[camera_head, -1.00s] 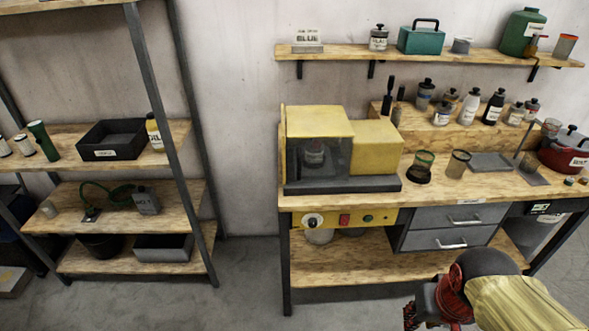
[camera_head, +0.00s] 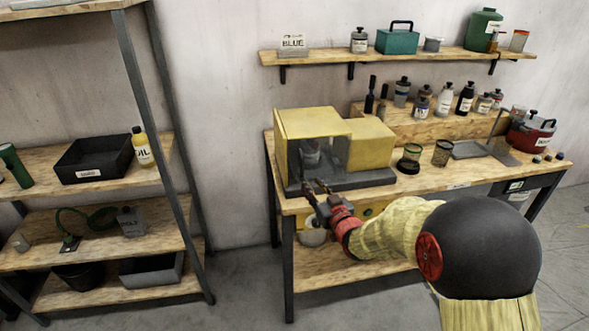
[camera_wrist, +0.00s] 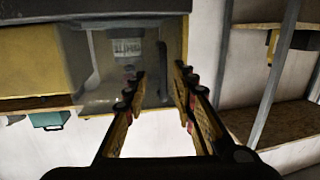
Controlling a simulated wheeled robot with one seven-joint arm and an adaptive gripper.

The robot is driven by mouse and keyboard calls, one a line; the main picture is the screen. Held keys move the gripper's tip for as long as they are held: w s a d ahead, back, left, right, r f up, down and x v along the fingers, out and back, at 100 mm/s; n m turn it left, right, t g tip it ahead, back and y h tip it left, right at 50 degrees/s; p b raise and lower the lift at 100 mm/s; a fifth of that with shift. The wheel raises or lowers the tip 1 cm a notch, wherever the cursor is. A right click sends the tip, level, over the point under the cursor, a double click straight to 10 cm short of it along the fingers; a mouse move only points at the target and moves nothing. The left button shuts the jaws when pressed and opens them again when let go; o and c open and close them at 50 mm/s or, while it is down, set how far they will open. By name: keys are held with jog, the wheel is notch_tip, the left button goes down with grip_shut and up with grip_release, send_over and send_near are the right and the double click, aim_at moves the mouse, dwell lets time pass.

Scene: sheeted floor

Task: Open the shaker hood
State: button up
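The shaker is a yellow machine on a dark base (camera_head: 350,181) at the left end of the workbench. Its yellow hood (camera_head: 312,123) has a clear, smoky front and sits down over a grey container (camera_head: 311,154). The hood appears closed. My gripper (camera_head: 317,187) is in front of the shaker's lower left front. In the wrist view my gripper (camera_wrist: 161,75) is open, its two fingers apart with nothing held. Beyond the fingertips show the hood's clear panel (camera_wrist: 100,60), a dark upright bar (camera_wrist: 163,72) and the labelled container (camera_wrist: 126,48). I cannot tell whether the fingers touch the hood.
The workbench (camera_head: 430,184) carries two cups (camera_head: 409,160), a grey tray (camera_head: 474,149) and a red pot (camera_head: 531,134) to the right. Bottles stand on a raised step behind. A wall shelf (camera_head: 400,56) hangs above. A shelving rack (camera_head: 183,200) stands left, with free floor between.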

aim_at(303, 168)
jog(key=shift+t+y, duration=0.4)
jog(key=w+a, duration=0.1)
jog(key=w, duration=0.1)
jog(key=w+a+r+b, duration=0.1)
jog(key=w, duration=0.1)
jog(key=w+a+r+b, duration=0.1)
jog(key=w+a, duration=0.1)
jog(key=shift+w+r, duration=0.1)
jog(key=shift+w, duration=0.3)
jog(key=shift+c, duration=0.4)
grip_shut()
